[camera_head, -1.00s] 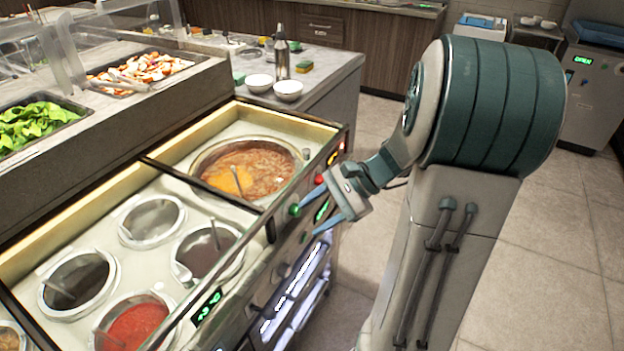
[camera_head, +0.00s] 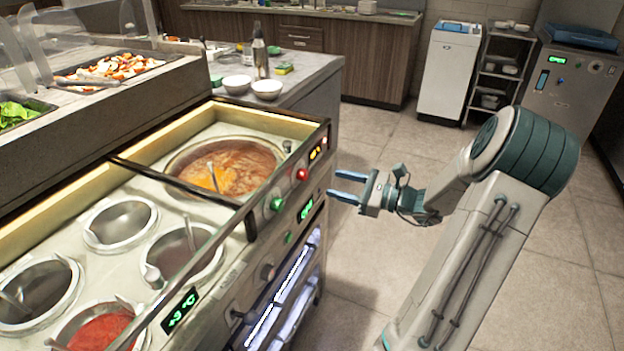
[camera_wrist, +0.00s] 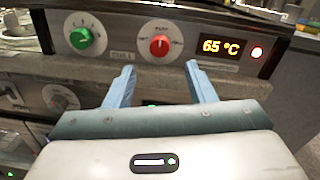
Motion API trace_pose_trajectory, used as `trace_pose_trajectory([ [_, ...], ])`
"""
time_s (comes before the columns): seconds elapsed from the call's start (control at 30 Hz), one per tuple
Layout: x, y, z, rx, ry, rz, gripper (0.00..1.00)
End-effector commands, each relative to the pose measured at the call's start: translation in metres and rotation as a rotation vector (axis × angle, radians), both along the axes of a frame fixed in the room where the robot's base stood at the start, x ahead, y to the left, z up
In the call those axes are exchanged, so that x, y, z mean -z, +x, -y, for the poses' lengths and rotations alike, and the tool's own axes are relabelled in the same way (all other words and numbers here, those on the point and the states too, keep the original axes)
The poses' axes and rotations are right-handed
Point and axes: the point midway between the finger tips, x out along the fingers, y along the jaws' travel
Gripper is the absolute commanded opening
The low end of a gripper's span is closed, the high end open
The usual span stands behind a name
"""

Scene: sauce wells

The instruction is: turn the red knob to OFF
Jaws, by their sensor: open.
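The red knob (camera_head: 302,174) is on the front panel of the sauce counter, right of a green knob (camera_head: 277,204). In the wrist view the red knob (camera_wrist: 159,46) has a light pointer mark near its top and printing around it too small to read. My gripper (camera_head: 346,186) is open and empty, its blue fingers pointing at the panel. In the wrist view my gripper's fingers (camera_wrist: 160,78) stand apart below the red knob, one to each side of it, not touching it. The green knob (camera_wrist: 82,38) is to the left there.
Another knob (camera_wrist: 60,98) sits lower left. A soup pot (camera_head: 262,150) is in the counter behind the panel. The floor (camera_head: 400,120) beyond my gripper is clear.

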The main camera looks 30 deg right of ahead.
Motion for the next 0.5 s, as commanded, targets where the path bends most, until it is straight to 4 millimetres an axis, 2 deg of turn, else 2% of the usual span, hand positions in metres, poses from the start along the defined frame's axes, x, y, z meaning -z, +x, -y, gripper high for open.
trace_pose_trajectory([
  [0.2, 0.001, 0.035, -0.03, -0.004, -0.001, 0.0, 0.5],
  [0.5, 0.0, 0.058, -0.05, -0.001, -0.002, 0.0, 0.5],
])
